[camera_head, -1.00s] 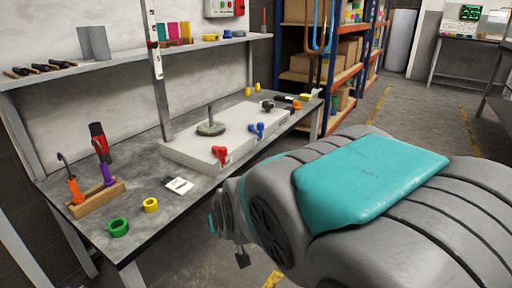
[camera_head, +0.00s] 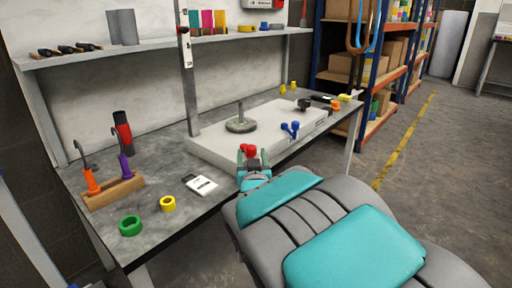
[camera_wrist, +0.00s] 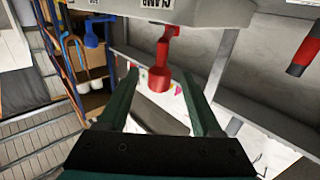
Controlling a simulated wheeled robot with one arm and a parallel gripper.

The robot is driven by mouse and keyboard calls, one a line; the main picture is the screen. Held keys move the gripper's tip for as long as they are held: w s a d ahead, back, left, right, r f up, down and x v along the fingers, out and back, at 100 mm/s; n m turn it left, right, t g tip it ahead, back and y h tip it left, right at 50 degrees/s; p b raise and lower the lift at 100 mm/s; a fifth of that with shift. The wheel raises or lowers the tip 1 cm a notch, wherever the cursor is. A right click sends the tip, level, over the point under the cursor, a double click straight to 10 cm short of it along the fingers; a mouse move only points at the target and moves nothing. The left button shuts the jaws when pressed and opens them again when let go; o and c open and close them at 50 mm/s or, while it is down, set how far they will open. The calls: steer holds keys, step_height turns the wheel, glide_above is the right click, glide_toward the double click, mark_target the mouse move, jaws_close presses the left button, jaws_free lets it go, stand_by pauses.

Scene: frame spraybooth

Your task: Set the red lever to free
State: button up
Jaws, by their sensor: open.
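The red lever (camera_head: 248,149) is on the front edge of a light grey block (camera_head: 205,149) on the bench. In the wrist view the red lever (camera_wrist: 160,78) shows between the two green fingers of my gripper (camera_wrist: 160,92), with a visible gap on each side. My gripper (camera_head: 253,166) is open, in front of the red lever in the head view. I cannot tell how deep the lever lies between the fingers. A label by the lever, partly cut off, reads "CLAMP" (camera_wrist: 151,3); no "free" mark is legible.
A blue lever (camera_head: 290,129) sits further right on the block; it also shows in the wrist view (camera_wrist: 92,38). A round grey part with a post (camera_head: 241,125) is on top.

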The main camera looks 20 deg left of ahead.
steer(key=shift+x, duration=2.6)
jaws_close()
